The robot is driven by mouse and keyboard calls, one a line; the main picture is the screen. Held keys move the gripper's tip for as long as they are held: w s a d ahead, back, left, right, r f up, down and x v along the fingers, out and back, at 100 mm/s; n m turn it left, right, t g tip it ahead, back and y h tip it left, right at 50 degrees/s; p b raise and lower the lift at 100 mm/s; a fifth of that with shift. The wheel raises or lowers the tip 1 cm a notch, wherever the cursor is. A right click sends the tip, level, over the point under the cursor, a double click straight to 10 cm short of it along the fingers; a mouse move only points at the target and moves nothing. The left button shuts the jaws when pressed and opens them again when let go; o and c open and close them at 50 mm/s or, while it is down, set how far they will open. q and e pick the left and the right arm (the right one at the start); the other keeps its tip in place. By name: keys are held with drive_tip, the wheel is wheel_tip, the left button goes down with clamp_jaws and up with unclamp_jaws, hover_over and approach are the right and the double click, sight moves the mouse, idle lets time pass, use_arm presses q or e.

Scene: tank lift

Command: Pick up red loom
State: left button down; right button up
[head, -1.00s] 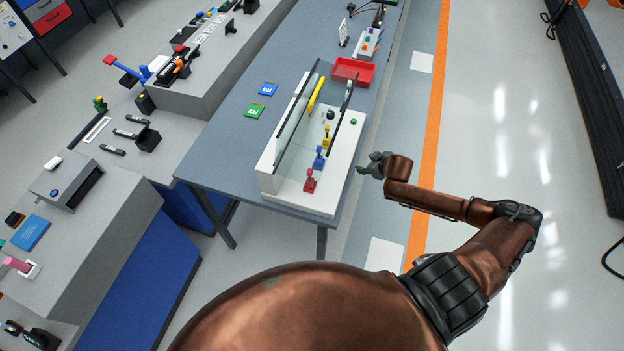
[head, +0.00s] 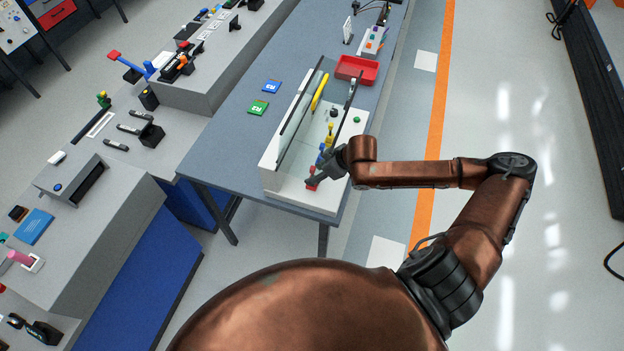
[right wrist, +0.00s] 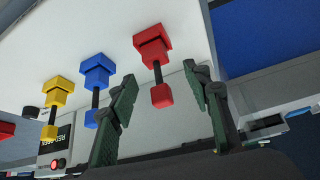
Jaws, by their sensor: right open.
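The red loom piece (right wrist: 153,43) has a square stepped base, a black stem and a red knob. In the right wrist view its stem and knob show between the two fingers of my right gripper (right wrist: 159,75), with space on both sides. In the head view the gripper (head: 319,178) is over the front end of the white tank (head: 295,203) and partly hides the red piece (head: 311,171). My right gripper is open. My left gripper is out of view.
A blue piece (right wrist: 95,70) and a yellow piece (right wrist: 58,90) of the same shape stand in a row beside the red one. Clear panels edge the tank. A red tray (head: 357,69) lies behind it on the blue-grey table.

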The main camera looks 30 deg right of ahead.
drive_tip(key=shift+x, duration=1.6)
drive_tip(key=shift+s, duration=0.1)
drive_tip(key=shift+c, duration=0.3)
clamp_jaws()
